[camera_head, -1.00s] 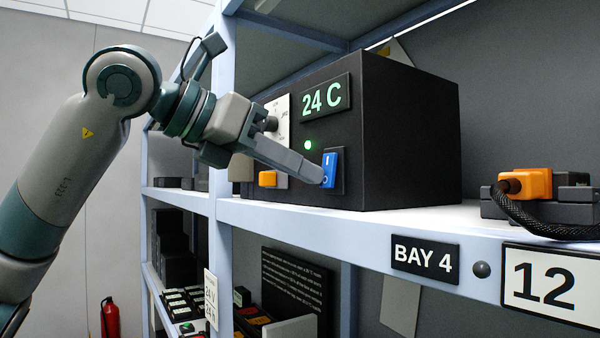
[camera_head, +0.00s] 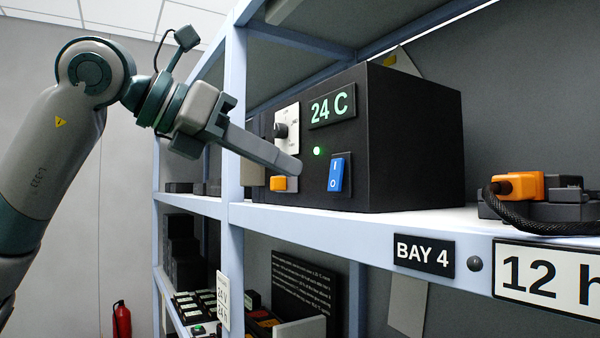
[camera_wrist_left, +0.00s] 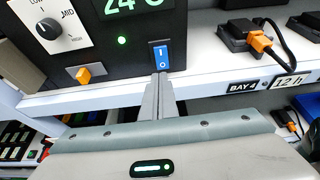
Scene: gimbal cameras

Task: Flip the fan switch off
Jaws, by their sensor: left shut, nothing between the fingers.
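The black fan unit (camera_head: 415,140) stands on the shelf with a green "24 C" display and a lit green lamp (camera_head: 318,151). Its blue rocker switch (camera_head: 337,174), marked I above and O below, is on the front face; I cannot tell which half is pressed in. The switch also shows in the left wrist view (camera_wrist_left: 161,55). My left gripper (camera_head: 297,172) is shut and empty, its tips to the left of the switch in the head view and apart from it. In the wrist view the fingers (camera_wrist_left: 161,80) point at the switch's lower end. My right gripper is out of view.
An orange button (camera_head: 279,183) and a white panel with a dark knob (camera_head: 281,131) are left of the switch. An orange plug (camera_head: 522,186) with a black cable sits to the right. The shelf edge (camera_head: 350,226) runs below; an upright (camera_head: 232,200) stands left.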

